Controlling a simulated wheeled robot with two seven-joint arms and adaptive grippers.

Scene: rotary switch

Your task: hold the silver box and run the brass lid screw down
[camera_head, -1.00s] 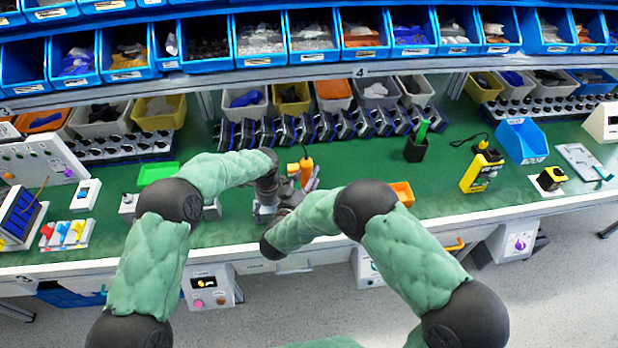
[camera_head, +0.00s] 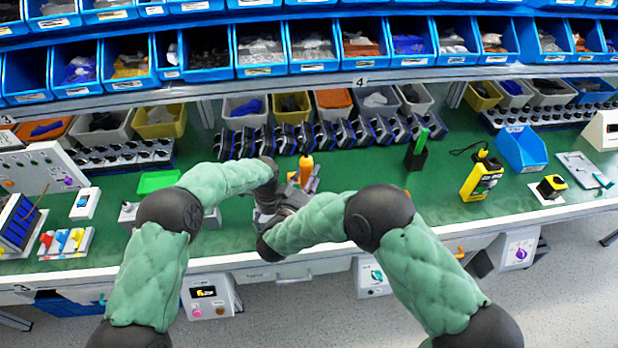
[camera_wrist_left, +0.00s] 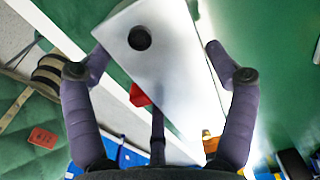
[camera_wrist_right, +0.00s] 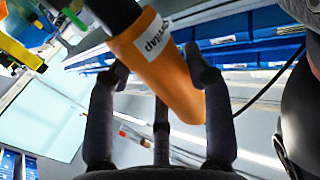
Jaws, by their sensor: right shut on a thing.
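A silver box (camera_wrist_left: 150,60) with a dark round spot on one face lies between the spread fingers of my left gripper (camera_wrist_left: 157,50). The left fingertip is at one edge of it; whether both fingers press on it I cannot tell. My right gripper (camera_wrist_right: 155,70) is shut on an orange cylindrical handle (camera_wrist_right: 170,75) with a white label and a dark part at its upper end. In the head view the orange handle (camera_head: 306,168) stands up beside both hands, which are close together over the bench. The brass lid screw cannot be made out.
A row of black and blue units (camera_head: 320,135) stands behind the hands. A black holder with a green marker (camera_head: 417,150), a yellow meter (camera_head: 482,180) and a blue bin (camera_head: 522,150) are to the right. Green bench (camera_head: 350,170) is bare between the hands and the black holder.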

